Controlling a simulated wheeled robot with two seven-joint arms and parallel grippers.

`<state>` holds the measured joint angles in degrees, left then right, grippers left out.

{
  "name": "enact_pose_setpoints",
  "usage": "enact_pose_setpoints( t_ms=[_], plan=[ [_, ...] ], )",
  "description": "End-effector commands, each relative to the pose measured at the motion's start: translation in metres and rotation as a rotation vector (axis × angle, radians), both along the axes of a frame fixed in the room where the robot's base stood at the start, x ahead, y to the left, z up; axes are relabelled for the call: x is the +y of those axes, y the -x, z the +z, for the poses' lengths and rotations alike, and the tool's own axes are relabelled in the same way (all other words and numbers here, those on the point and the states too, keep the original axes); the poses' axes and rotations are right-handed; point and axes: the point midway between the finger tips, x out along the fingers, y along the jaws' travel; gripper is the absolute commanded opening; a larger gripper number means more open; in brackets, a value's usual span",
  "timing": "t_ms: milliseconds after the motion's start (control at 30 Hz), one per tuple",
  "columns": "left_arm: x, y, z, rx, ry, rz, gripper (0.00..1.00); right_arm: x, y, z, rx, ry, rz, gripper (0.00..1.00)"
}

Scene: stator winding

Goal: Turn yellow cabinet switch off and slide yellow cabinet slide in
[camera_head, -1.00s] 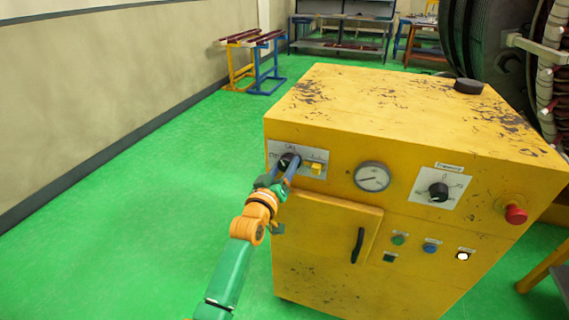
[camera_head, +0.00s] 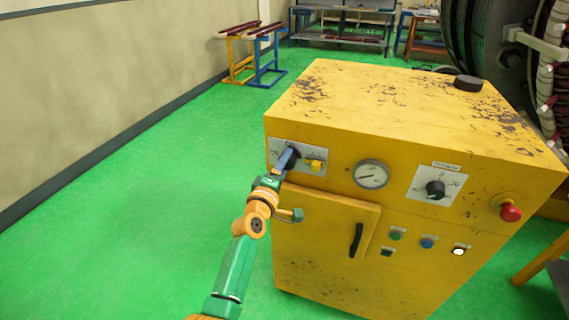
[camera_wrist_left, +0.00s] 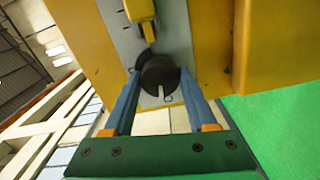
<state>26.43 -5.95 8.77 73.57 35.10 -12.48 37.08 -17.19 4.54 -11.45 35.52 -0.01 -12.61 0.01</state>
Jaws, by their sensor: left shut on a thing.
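The yellow cabinet (camera_head: 400,110) stands on the floor with its front panel facing me. A grey plate at the front's upper left carries a round black switch knob (camera_wrist_left: 160,77) with a white mark. A yellow slide (camera_head: 315,165) sits on the same plate, right of the knob; it also shows in the left wrist view (camera_wrist_left: 139,12) as a yellow block. My left gripper (camera_head: 289,158) is at the knob, its two blue fingers on either side of it and shut on it. In the head view the gripper partly hides the knob. My right gripper is not in view.
The front also carries a gauge (camera_head: 371,174), a dial (camera_head: 435,189), a red button (camera_head: 510,213), small buttons and a door handle (camera_head: 356,240). A black puck (camera_head: 468,83) lies on top. Green floor is free at left.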

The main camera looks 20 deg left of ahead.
Motion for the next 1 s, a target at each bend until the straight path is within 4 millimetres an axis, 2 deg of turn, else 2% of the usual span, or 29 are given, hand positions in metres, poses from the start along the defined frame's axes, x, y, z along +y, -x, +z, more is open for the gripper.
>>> enact_pose_setpoints(
  t_ms=[400, 933, 967, 1000],
  plan=[
    [0.0000, -0.0001, -0.0002, 0.005, 0.158, 0.000, 0.02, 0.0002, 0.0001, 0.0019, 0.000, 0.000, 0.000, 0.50],
    [-0.0001, 0.0000, -0.0003, 0.006, 0.178, 0.000, 0.02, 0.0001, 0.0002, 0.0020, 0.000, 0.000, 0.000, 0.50],
    [0.0000, 0.0000, -0.0004, 0.006, 0.178, 0.000, 0.63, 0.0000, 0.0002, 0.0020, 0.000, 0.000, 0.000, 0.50],
    [-0.0001, 0.0000, -0.0003, 0.006, 0.178, 0.000, 0.73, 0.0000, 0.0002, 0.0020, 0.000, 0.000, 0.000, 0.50]
  ],
)
